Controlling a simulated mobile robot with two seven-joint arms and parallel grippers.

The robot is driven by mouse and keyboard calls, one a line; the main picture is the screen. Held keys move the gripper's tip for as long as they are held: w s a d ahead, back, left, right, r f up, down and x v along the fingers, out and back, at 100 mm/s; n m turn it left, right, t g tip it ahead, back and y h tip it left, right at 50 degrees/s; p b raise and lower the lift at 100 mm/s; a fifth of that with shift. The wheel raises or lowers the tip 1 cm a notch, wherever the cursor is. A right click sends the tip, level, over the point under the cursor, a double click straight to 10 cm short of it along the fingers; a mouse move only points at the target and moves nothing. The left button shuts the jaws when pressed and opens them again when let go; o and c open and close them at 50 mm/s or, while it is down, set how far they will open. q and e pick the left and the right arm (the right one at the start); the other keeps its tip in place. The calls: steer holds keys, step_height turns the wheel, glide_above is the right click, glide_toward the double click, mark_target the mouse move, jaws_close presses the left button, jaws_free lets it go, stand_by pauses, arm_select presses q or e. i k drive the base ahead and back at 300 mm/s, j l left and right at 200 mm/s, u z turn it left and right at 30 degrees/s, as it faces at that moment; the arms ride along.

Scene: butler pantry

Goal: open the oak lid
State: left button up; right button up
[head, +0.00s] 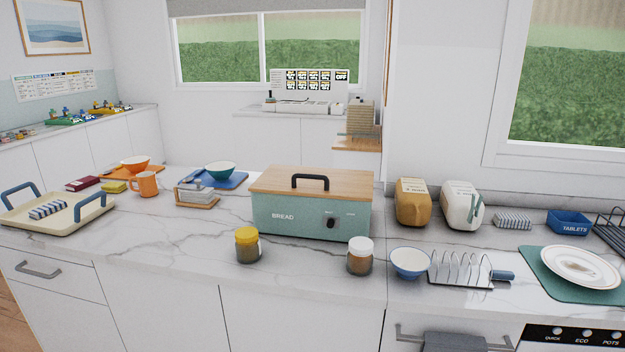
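The oak lid (342,184) lies flat on top of a green bread box (284,219) marked BREAD, in the middle of the head view. A dark arched handle (310,177) stands on the lid's top. The lid looks shut, with no gap seen between it and the box. A dark knob (331,223) sits on the box's front, between small labels too small to read. Neither of my grippers shows in the head view.
A yellow-lidded jar (248,245) and a white-lidded jar (360,256) stand before the box. A blue bowl (410,262) and toast rack (460,268) are to the right. Two canisters, amber (413,203) and white (460,206), stand right of the box. A cream tray (75,232) lies left.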

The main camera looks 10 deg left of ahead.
mark_target(290, 180)
steer(key=i+j, duration=0.2)
steer(key=j, duration=0.15)
steer(key=i+j, duration=0.35)
steer(key=j, duration=0.3)
steer(key=i+j+z, duration=0.15)
steer(key=j+z, duration=0.15)
steer(key=z, duration=0.2)
steer(key=i+j+z, duration=0.1)
steer(key=j+z, duration=0.2)
steer(key=z, duration=0.2)
